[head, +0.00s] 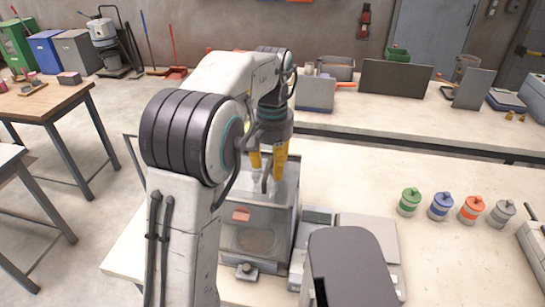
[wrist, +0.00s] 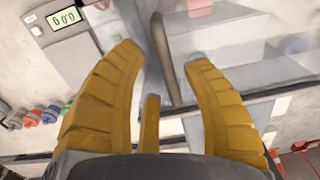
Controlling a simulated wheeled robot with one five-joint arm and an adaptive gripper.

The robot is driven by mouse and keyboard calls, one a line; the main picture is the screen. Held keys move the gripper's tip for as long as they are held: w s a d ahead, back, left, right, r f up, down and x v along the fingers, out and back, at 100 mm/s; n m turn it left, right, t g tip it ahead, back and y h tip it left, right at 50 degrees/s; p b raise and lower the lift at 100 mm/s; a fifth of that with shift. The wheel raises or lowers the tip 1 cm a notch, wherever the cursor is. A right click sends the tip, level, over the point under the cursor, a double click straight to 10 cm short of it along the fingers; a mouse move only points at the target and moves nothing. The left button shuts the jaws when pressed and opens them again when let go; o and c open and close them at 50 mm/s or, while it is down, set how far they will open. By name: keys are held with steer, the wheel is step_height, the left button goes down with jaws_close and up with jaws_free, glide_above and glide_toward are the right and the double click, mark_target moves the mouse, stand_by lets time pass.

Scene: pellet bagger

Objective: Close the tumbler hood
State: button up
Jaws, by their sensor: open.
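The tumbler (head: 229,240) is a clear-walled box on the near bench, with an orange label and a round disc inside. Its clear hood (head: 290,188) shows partly behind my gripper; its exact angle is hard to judge. In the wrist view the clear hood panel (wrist: 225,38) has a dark edge. Contact with the handle cannot be told.
A balance (head: 372,235) stands right of the tumbler; its display (wrist: 66,17) reads 0.0 g. Several lidded jars (head: 440,206) stand farther right. A dark grey block (head: 350,268) is in front. The bench between the balance and jars is clear.

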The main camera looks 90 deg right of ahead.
step_height(320, 180, up, 12)
steer(key=shift+f, duration=0.15)
stand_by(0.6)
stand_by(0.5)
steer(key=shift+w, duration=0.1)
steer(key=w+a+n+h, duration=0.1)
steer(key=w+a+n, duration=0.2)
steer(key=w, duration=0.9)
steer(key=w+a+n+h, duration=0.1)
steer(key=w+a+n, duration=0.25)
steer(key=w, duration=0.85)
steer(key=w+a+f+n+t, duration=0.2)
steer(key=w+a+n, duration=0.3)
steer(key=w+a, duration=0.55)
steer(key=s+a+f+n+t+y, duration=0.1)
steer(key=a+f+n, duration=0.3)
steer(key=a, duration=0.7)
steer(key=s+a+f+n+t+y, duration=0.1)
steer(key=a+f+n, duration=0.4)
steer(key=a, duration=0.6)
steer(key=shift+s+a+f+t, duration=0.15)
steer(key=shift+s+f+t, duration=0.25)
steer(key=shift+f, duration=0.25)
